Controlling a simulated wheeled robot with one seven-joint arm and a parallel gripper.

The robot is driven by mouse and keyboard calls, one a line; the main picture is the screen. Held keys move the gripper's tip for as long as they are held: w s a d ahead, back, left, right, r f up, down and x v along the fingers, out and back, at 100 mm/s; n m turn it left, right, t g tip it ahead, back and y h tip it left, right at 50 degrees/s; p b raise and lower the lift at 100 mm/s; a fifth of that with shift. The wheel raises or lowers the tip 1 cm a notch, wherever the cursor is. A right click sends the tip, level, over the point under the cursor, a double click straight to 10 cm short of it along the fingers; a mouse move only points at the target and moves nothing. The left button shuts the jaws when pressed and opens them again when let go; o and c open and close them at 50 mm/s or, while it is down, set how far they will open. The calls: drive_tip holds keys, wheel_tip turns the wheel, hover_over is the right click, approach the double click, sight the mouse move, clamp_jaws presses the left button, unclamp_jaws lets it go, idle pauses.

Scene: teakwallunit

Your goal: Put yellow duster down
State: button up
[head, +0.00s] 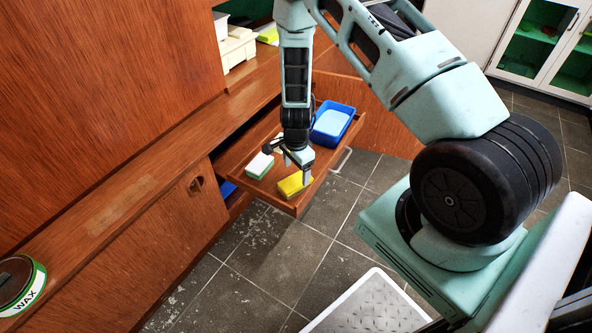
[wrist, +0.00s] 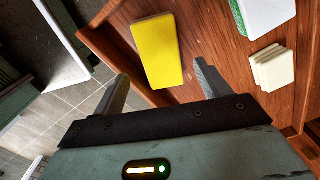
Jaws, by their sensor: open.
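The yellow duster (head: 293,185) lies in the front corner of a pulled-out wooden drawer (head: 233,173). In the wrist view the duster (wrist: 158,51) is a plain yellow block lying flat on the drawer floor, close to the drawer's side wall. My gripper (head: 306,176) is just above the duster in the head view. In the wrist view my gripper (wrist: 162,82) has its fingers spread wide, one on each side of the duster's near end. Nothing is held between them. Part of the duster is hidden behind the gripper in the head view.
A white and green sponge (head: 260,165) lies left of the duster. A small stack of cream pads (wrist: 272,67) lies in the drawer. A blue tray (head: 333,122) stands towards the drawer's far end. A wax tin (head: 22,284) sits on the ledge. Tiled floor is open in front.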

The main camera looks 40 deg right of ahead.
sight(296, 181)
wheel_tip(296, 181, up, 12)
drive_tip(key=p, duration=0.3)
drive_tip(key=s+a+r+n+y, duration=0.1)
drive_tip(key=s+a+r+n, duration=0.2)
drive_tip(key=a+r+n, duration=0.5)
drive_tip(key=s+a+r+n+y, duration=0.1)
drive_tip(key=s+a+r+n, duration=0.2)
drive_tip(key=a+r, duration=0.6)
drive_tip(key=s+a+r+n, duration=0.3)
drive_tip(key=s+r+n, duration=0.1)
drive_tip(key=s+n, duration=0.3)
drive_tip(key=s+a+r+n+h, duration=0.1)
drive_tip(key=s+a+r+n, duration=0.3)
drive_tip(key=s+n, duration=0.4)
drive_tip(key=s, duration=0.3)
drive_tip(key=shift+s+a, duration=0.15)
drive_tip(key=shift+a, duration=0.05)
wheel_tip(296, 181, up, 20)
drive_tip(key=p, duration=1.9)
drive_tip(key=shift+p, duration=0.35)
